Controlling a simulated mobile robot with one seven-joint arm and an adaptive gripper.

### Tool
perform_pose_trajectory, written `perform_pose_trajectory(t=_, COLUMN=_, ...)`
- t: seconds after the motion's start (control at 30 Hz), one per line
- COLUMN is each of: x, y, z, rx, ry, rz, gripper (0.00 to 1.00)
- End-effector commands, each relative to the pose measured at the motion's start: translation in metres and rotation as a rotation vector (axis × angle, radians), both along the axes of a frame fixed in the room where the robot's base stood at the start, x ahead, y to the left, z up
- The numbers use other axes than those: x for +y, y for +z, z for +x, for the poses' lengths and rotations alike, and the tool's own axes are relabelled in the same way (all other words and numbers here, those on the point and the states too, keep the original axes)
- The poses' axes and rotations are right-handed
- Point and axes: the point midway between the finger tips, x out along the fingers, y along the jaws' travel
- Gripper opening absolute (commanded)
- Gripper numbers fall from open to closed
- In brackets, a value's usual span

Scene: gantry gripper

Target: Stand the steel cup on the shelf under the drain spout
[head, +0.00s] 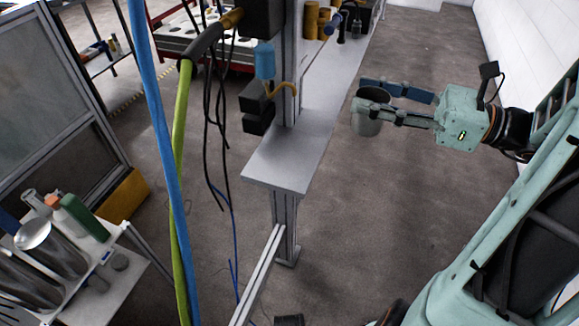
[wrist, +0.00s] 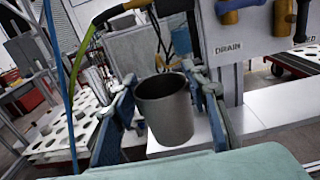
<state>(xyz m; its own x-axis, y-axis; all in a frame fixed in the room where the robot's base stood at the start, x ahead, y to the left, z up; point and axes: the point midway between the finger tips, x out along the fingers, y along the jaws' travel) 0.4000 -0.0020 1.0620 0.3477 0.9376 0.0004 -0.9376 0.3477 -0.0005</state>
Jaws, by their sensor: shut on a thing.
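The steel cup (head: 367,124) is a grey, open-topped cup. It is upright between the two fingers of my gripper (head: 366,95), which is shut on it, held in the air to the right of the shelf. In the wrist view the cup (wrist: 167,112) sits between both blue fingers (wrist: 158,78), its dark inside visible. The grey shelf (head: 276,165) is a long narrow ledge; its near end is bare. A bent brass pipe (head: 283,88), possibly the drain spout, hangs above it by the post. The wrist view shows a DRAIN label (wrist: 228,48) on a panel.
A blue hose (head: 160,130) and a green hose (head: 180,140) hang left of the shelf, with black cables between. Several brass and dark parts (head: 320,20) stand on the far shelf. A white cart (head: 110,285) holds cans and bottles at lower left. The floor right of the shelf is clear.

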Motion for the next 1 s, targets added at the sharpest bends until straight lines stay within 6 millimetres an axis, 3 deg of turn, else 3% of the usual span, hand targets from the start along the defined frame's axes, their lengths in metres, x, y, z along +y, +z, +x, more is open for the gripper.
perform_pose_trajectory(t=0.27, x=0.010, y=-0.006, z=0.001, rx=0.000, ry=0.020, rz=0.001, gripper=0.16)
perform_pose_trajectory(t=0.6, x=0.086, y=-0.044, z=0.027, rx=0.001, ry=0.023, rz=0.001, gripper=0.16)
perform_pose_trajectory(t=0.8, x=0.112, y=-0.079, z=0.038, rx=0.002, ry=0.019, rz=0.002, gripper=0.16)
perform_pose_trajectory(t=1.0, x=0.123, y=-0.091, z=0.043, rx=-0.001, ry=0.017, rz=0.001, gripper=0.16)
